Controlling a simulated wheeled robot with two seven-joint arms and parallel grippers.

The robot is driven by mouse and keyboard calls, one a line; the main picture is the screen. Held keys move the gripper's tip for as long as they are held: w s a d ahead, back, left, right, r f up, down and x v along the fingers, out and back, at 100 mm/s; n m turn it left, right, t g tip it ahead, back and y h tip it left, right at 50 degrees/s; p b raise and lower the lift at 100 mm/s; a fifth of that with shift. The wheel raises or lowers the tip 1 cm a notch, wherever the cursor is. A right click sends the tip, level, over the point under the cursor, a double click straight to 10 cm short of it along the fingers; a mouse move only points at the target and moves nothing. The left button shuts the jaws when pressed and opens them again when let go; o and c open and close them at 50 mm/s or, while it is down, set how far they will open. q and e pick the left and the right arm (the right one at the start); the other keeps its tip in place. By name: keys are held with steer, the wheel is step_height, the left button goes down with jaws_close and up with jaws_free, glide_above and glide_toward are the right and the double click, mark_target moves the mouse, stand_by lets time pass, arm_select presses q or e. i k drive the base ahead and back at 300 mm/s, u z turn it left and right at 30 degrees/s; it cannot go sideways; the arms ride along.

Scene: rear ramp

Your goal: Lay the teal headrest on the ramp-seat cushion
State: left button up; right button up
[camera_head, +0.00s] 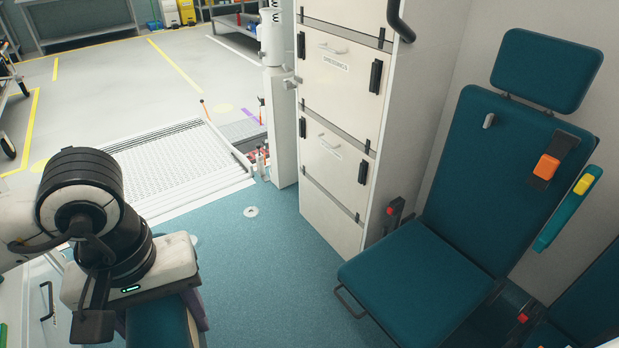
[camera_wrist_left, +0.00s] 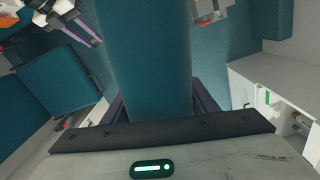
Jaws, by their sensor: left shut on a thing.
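My left gripper (camera_head: 160,318) is at the lower left of the head view, shut on a teal padded block, the teal headrest (camera_head: 155,330). The headrest (camera_wrist_left: 145,60) fills the middle of the left wrist view between the dark fingers; its far end is cut off. The ramp seat's teal cushion (camera_head: 415,285) is at the lower right of the head view, apart from the gripper and bare. In the left wrist view, what looks like my right gripper (camera_wrist_left: 84,32) shows at the top left; its jaw opening is unclear. It is outside the head view.
The seat has a teal backrest (camera_head: 515,175) with its own head pad (camera_head: 545,70) and an orange buckle (camera_head: 546,167). A white cabinet (camera_head: 335,125) stands between the seat and the ramp (camera_head: 180,160). Blue floor (camera_head: 270,285) is clear between gripper and seat.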

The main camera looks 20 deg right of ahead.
mark_target(402, 288)
steer(key=i, duration=2.5)
steer(key=z, duration=4.85)
